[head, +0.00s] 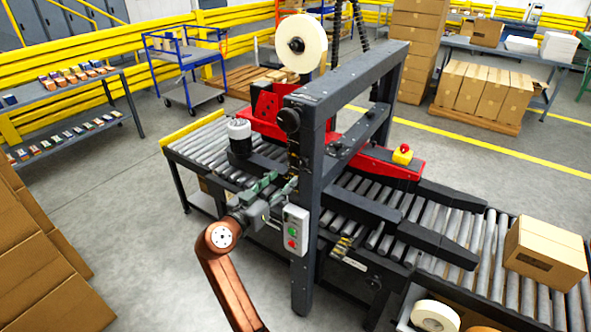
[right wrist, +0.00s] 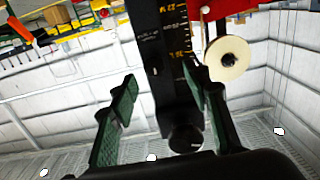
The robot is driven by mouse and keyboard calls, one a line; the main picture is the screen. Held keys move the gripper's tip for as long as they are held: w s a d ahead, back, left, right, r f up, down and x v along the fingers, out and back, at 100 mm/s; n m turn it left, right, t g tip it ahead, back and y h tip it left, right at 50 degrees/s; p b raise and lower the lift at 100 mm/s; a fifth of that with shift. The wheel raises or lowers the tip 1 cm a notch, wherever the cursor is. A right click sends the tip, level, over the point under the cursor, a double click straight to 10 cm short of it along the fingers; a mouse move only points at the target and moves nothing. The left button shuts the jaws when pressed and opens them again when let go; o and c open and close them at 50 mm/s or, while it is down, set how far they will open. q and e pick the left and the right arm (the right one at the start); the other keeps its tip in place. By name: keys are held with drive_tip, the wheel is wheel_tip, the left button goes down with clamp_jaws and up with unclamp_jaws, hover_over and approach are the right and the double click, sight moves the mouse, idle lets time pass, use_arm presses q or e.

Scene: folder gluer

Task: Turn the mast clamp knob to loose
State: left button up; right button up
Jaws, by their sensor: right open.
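The dark mast (head: 307,160) of the machine carries a black round knob (head: 288,120) near its top, above a yellow-marked scale. My right gripper (head: 281,182) is below the knob, close to the mast's near side, with its green fingers apart and nothing between them. In the right wrist view the scene is upside down. There the knob (right wrist: 185,138) shows at the end of the mast (right wrist: 172,50), apart from the open gripper (right wrist: 160,76). I cannot read the knob's setting. My left gripper is not in view.
A control box (head: 295,230) with green and red buttons is on the mast just below the right gripper. Roller conveyor (head: 205,150) runs behind it. A tape roll (head: 300,43) tops the machine. A carton (head: 545,252) stands on the rollers at right.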

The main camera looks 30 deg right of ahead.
sight(301, 163)
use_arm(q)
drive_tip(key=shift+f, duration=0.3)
use_arm(e)
drive_tip(key=shift+m, duration=0.3)
drive_tip(key=d, duration=0.2)
drive_tip(key=w+d+r, duration=0.1)
drive_tip(key=d, duration=0.2)
drive_tip(key=w+d, duration=0.1)
drive_tip(key=d, duration=0.1)
drive_tip(key=shift+d+r, duration=0.2)
drive_tip(key=shift+c, duration=0.3)
drive_tip(key=c, duration=1.1)
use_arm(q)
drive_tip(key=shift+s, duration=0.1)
